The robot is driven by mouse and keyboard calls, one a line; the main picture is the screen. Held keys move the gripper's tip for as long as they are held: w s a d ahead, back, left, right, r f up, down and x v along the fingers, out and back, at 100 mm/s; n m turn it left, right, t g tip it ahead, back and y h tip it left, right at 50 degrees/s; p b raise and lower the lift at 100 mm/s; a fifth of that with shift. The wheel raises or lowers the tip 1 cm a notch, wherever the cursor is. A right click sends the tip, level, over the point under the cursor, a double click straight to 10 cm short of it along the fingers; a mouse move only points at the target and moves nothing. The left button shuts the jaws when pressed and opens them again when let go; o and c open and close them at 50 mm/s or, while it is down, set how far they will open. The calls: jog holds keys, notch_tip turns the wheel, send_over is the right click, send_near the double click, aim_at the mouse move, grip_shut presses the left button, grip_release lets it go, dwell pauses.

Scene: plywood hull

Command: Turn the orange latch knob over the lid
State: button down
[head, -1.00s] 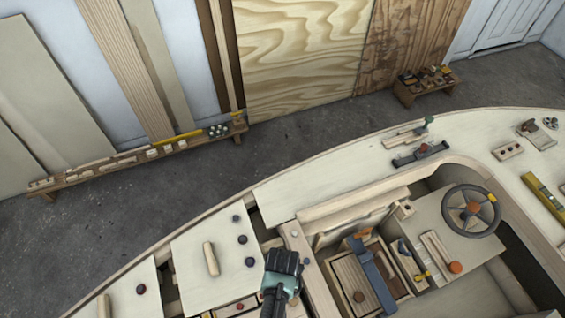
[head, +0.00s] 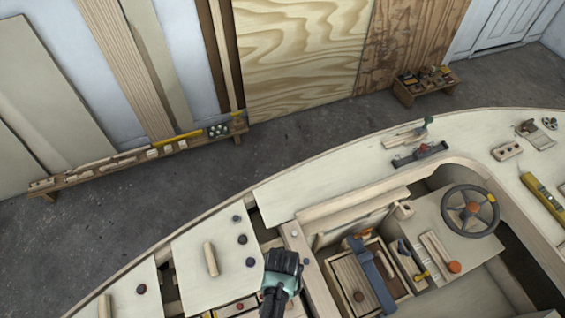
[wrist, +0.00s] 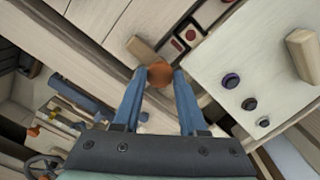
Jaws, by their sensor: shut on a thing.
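The orange latch knob (wrist: 160,73) is in the wrist view, between the tips of my gripper's two blue fingers (wrist: 163,80). The fingers are shut on it. A short wooden bar (wrist: 144,48) lies right by the knob, angled over pale planked wood; I cannot tell how firmly it joins the knob. In the head view my gripper (head: 282,266) points down at the inner edge of the deck, and it hides the knob there. I cannot tell for sure which panel is the latch's lid.
A pale panel with a wooden handle (head: 211,259) and several dark knobs lies left of my gripper. To the right are a wooden box with a blue strap (head: 372,277) and a steering wheel (head: 471,211). In the wrist view, red-marked pieces (wrist: 190,35) sit close by.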

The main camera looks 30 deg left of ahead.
jog(key=shift+c, duration=2.2)
grip_release()
notch_tip(320, 180, up, 13)
